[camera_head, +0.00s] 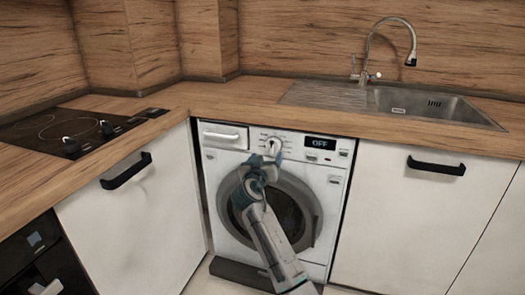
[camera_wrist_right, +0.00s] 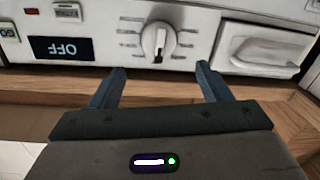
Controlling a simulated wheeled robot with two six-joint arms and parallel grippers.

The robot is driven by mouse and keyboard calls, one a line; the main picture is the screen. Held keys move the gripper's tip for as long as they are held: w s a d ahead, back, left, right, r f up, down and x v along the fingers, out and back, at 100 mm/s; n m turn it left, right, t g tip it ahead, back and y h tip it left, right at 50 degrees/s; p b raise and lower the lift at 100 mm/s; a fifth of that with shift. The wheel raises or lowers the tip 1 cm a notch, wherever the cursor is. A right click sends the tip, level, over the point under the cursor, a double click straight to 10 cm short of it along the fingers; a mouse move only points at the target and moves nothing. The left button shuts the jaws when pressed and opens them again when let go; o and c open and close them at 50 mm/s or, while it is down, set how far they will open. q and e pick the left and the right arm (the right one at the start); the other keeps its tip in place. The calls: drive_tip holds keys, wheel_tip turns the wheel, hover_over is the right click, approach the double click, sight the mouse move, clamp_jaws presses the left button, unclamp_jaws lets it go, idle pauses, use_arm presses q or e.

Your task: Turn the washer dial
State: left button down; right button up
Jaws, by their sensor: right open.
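The washer (camera_head: 330,200) is a white front-loader under the counter, with a round door. Its dial (camera_head: 273,143) is a round white knob on the front panel, left of a dark display (camera_head: 320,143) reading OFF. In the right wrist view the dial (camera_wrist_right: 158,40) shows whole, with marks on both sides, and the display (camera_wrist_right: 62,49) appears upside down. My right gripper (camera_head: 264,160) is just below the dial in the head view. In the wrist view its two fingers (camera_wrist_right: 162,78) are apart and empty, pointing at the panel on either side of the dial, without visible contact. My left gripper is not seen.
The detergent drawer (camera_head: 222,135) is left of the dial. The wooden counter (camera_head: 245,97) overhangs the panel. A cooktop (camera_head: 70,130) lies at left, a sink (camera_head: 430,104) at right. Cabinet handles (camera_head: 436,166) stick out on both sides.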

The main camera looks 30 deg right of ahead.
sight(272, 147)
drive_tip(key=x, duration=0.7)
drive_tip(key=shift+w+d+f, duration=0.1)
drive_tip(key=shift+w+d, duration=0.05)
drive_tip(key=shift+d, duration=0.1)
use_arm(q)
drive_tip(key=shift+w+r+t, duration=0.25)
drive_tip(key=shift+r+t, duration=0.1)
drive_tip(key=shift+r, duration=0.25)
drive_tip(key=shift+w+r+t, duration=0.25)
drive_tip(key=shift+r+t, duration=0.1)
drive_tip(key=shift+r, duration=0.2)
use_arm(e)
drive_tip(key=shift+w+d, duration=0.35)
drive_tip(key=shift+d, duration=0.05)
drive_tip(key=c, duration=1)
